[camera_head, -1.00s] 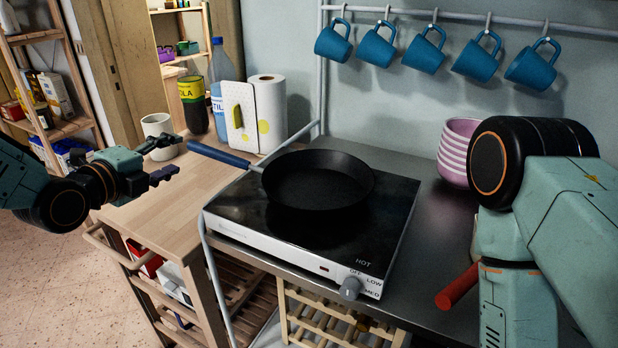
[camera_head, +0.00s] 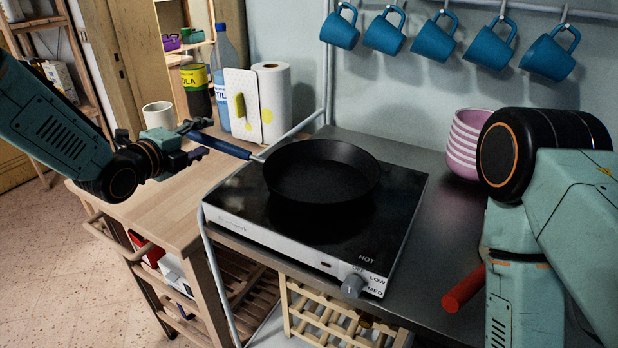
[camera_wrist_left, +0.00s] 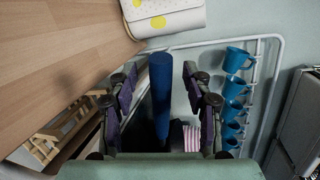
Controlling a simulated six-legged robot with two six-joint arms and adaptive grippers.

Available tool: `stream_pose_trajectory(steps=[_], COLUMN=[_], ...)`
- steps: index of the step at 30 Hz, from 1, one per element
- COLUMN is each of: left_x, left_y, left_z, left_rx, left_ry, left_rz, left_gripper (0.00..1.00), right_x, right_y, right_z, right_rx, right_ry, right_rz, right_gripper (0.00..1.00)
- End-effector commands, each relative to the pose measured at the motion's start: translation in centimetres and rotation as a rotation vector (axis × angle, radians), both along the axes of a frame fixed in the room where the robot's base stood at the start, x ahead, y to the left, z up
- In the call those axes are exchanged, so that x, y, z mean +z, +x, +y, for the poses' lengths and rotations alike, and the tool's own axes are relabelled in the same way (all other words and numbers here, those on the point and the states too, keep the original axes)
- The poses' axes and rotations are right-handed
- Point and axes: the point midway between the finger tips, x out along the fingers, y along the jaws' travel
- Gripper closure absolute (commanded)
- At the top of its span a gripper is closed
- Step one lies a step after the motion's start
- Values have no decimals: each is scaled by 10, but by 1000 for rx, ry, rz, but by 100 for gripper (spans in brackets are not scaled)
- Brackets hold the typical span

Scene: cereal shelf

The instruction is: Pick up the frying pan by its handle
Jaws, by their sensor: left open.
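The black frying pan (camera_head: 321,172) sits on the hot plate (camera_head: 238,203). Its blue handle (camera_head: 226,146) points left, past the hot plate's edge and over the wooden counter. My left gripper (camera_head: 203,140) is open at the handle's free end, with one finger on each side. In the left wrist view the handle (camera_wrist_left: 161,85) runs between the two open fingers (camera_wrist_left: 160,73), with gaps on both sides. The pan's body is hard to make out there. My right arm stands at the right of the head view, its gripper out of sight.
A white mug (camera_head: 158,116) stands just behind my left gripper. A cola bottle (camera_head: 197,92), a water bottle (camera_head: 223,75), a spotted board (camera_head: 241,104) and a paper roll (camera_head: 272,100) stand behind the handle. Blue mugs (camera_head: 434,43) hang above; pink bowls (camera_head: 464,143) stand right.

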Motion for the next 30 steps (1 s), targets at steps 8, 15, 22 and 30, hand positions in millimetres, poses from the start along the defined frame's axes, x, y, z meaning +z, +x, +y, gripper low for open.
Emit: stream_pose_trajectory(steps=[8, 15, 22, 30], left_x=[-1, -1, -1, -1], left_y=[7, 7, 7, 7], left_z=[-3, -3, -3, -3], left_rx=[-1, 0, 0, 0], left_ry=[-1, 0, 0, 0], left_rz=[2, 1, 0, 0], left_gripper=[50, 67, 87, 100], right_x=[0, 0, 0, 0], right_y=[0, 0, 0, 0], right_z=[0, 0, 0, 0], right_rx=[0, 0, 0, 0], right_ry=[0, 0, 0, 0], right_rz=[0, 0, 0, 0], right_gripper=[68, 68, 68, 68])
